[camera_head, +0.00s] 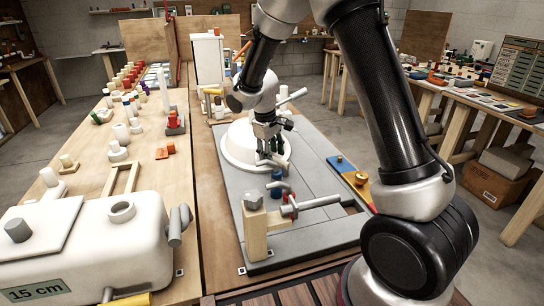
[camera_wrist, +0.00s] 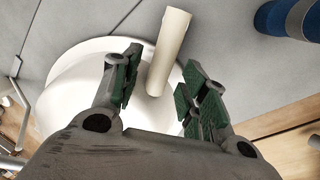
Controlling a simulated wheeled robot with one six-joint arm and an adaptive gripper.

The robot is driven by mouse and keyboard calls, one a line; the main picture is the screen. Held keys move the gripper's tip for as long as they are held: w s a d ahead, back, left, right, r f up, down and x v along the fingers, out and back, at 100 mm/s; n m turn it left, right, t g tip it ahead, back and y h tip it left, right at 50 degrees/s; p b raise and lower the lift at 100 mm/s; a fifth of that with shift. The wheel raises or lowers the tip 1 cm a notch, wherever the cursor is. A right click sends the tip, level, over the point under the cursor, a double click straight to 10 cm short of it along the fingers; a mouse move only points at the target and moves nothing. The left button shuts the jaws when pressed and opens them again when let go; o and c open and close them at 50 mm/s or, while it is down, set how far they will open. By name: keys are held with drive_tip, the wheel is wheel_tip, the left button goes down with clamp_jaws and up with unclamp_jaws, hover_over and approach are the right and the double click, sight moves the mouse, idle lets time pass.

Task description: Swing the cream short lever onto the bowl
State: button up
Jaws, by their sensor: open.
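The cream short lever (camera_wrist: 171,45) shows in the wrist view as a pale rod, its lower end in the picture between my finger pads. The white bowl (camera_wrist: 70,85) lies behind the fingers there, and the lever overlaps its edge in the picture. In the head view the round white bowl (camera_head: 239,150) sits on the grey board, partly hidden by my gripper (camera_head: 270,158) at its right side. My gripper (camera_wrist: 161,70) is open with a finger on each side of the lever. Whether the pads touch it I cannot tell. In the head view the lever is not clearly made out.
A blue cylinder (camera_wrist: 284,18) with a grey band stands near the lever. A wooden post (camera_head: 254,232) and a grey handle (camera_head: 312,203) stand at the near end of the board. A bench with small parts (camera_head: 117,152) lies left.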

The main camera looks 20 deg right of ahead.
wheel_tip(320, 180, up, 10)
drive_tip(key=s+a, duration=0.1)
drive_tip(key=shift+a, duration=0.35)
drive_tip(key=shift+s+r, duration=0.1)
